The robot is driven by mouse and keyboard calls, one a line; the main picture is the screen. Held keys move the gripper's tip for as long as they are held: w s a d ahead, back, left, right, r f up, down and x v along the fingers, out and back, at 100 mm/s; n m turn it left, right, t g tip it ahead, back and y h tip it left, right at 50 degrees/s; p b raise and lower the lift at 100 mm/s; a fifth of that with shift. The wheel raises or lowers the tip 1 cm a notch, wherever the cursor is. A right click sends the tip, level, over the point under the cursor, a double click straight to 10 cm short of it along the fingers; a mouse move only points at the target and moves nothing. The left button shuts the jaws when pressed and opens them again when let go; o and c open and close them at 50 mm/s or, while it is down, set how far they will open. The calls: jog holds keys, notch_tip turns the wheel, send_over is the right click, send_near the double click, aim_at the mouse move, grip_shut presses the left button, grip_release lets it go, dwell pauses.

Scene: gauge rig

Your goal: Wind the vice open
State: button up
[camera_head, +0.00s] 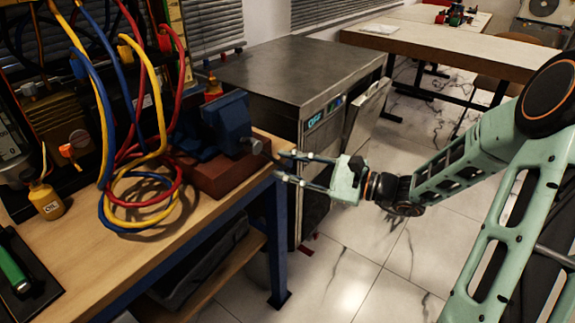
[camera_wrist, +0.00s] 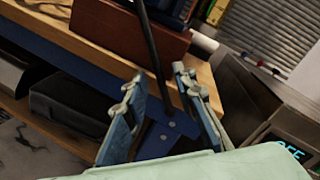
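The blue vice (camera_head: 228,122) stands on a red-brown block (camera_head: 215,173) at the near right corner of the wooden bench. Its screw end (camera_head: 252,145) faces my gripper (camera_head: 280,165), which is in the air just off the bench corner. My gripper's two fingers are apart with nothing gripped. In the wrist view a dark rod (camera_wrist: 152,45) runs down from the block towards the gap between the open fingers (camera_wrist: 156,77). It looks like the vice handle. I cannot tell whether the fingers touch it or how deep it lies between them.
Red, blue and yellow hoses (camera_head: 140,205) loop over the bench left of the vice. A yellow oil can (camera_head: 47,200) stands further left. A grey cabinet (camera_head: 300,75) with a lit display stands behind the vice. The tiled floor (camera_head: 370,245) below my arm is clear.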

jog(key=v, duration=1.2)
jog(key=shift+f, duration=0.1)
